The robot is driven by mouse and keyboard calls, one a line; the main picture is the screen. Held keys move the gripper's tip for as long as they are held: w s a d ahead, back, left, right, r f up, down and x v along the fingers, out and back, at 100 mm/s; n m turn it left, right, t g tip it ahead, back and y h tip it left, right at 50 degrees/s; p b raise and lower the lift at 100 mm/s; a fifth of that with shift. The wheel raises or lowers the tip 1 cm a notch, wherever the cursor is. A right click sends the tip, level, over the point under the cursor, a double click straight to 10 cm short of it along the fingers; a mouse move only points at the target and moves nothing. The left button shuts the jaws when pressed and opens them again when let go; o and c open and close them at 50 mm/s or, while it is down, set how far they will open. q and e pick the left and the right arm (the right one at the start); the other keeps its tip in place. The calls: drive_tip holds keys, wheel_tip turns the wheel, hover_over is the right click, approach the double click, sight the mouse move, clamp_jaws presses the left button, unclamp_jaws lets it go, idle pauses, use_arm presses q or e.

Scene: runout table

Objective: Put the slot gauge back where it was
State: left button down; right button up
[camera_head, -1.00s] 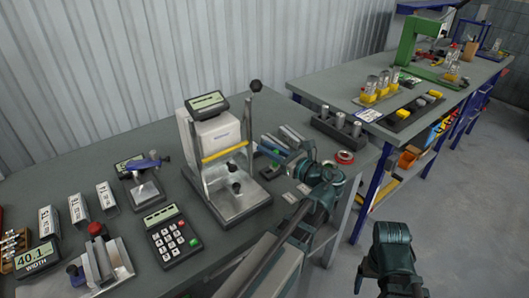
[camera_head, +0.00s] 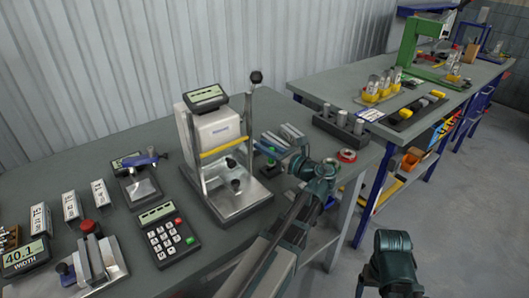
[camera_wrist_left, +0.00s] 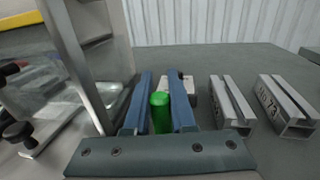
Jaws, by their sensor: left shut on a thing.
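My left gripper (camera_head: 270,146) reaches over the table just right of the press-like stand. Its blue fingers (camera_wrist_left: 160,100) are shut on a green upright grip (camera_wrist_left: 160,112), which I take to be the slot gauge's. The lower part of the gauge is hidden by my gripper, and I cannot tell whether it touches the table. A pale piece (camera_wrist_left: 189,84) shows just behind the fingers. My right arm shows at the lower right in the head view, but its gripper is not in view.
The press-like stand (camera_head: 215,135) is close on the left of my gripper. Grey slotted profiles (camera_wrist_left: 231,103) lie close on its right. A red ring (camera_head: 347,155) and a dark block with metal cylinders (camera_head: 341,122) are near the table's right end. A keypad box (camera_head: 165,235) is in front.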

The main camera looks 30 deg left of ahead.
use_arm(q)
drive_tip(key=shift+r, duration=0.1)
drive_tip(key=shift+f+b, duration=0.4)
drive_tip(key=shift+f, duration=0.1)
drive_tip(key=c, duration=0.8)
unclamp_jaws()
drive_tip(key=shift+o, duration=0.2)
drive_tip(key=shift+r, duration=0.1)
drive_tip(key=shift+r+p, duration=0.65)
drive_tip(key=shift+p, duration=0.1)
drive_tip(key=v, duration=1.2)
drive_tip(key=shift+f, duration=0.2)
